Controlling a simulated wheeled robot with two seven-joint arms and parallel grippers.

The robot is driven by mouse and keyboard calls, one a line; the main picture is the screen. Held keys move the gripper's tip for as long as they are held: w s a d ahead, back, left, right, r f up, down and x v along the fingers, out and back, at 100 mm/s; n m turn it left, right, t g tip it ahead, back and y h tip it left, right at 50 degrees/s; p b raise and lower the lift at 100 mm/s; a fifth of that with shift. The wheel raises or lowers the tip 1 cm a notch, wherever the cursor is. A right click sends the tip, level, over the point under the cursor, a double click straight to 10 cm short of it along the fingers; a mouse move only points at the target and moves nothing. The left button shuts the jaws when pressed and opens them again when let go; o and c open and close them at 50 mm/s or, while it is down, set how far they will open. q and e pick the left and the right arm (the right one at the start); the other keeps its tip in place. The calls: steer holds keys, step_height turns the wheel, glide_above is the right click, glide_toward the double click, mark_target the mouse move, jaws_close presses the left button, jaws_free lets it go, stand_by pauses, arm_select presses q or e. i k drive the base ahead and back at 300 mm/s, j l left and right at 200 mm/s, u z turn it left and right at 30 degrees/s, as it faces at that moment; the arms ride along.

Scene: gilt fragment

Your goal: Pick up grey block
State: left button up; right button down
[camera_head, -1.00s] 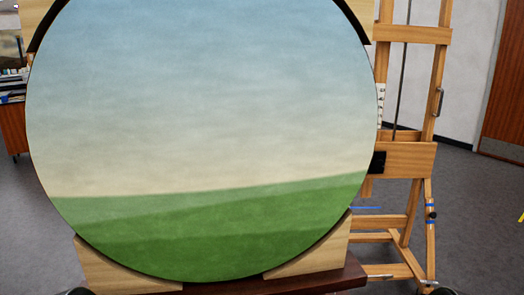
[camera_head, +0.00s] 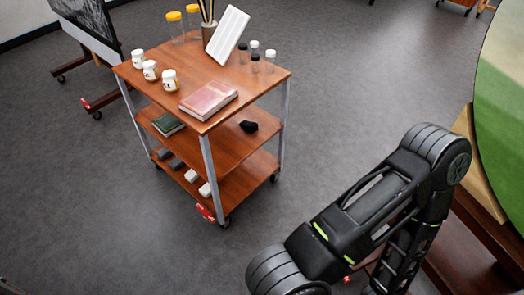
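A wooden cart (camera_head: 240,82) with three shelves stands left of centre in the head view. On its bottom shelf, along the near left edge, is a row of small blocks. A grey block (camera_head: 165,153) is at the row's far left end, with a darker block (camera_head: 177,163) beside it. Two whitish blocks (camera_head: 191,175) lie closer to the cart's near corner. A black lump (camera_head: 248,126) sits on the middle shelf. The upper shelves partly shade the blocks. Neither of my grippers shows; only black links of one of my arms appear at lower right.
The cart top holds white jars (camera_head: 150,70), a pink book (camera_head: 208,99), a white tablet-like panel (camera_head: 227,34), and several bottles. A green book (camera_head: 168,124) lies on the middle shelf. The round painting (camera_head: 503,95) stands at right. Grey floor is free around the cart.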

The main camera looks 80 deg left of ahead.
mark_target(165, 152)
steer(key=u, duration=3.3)
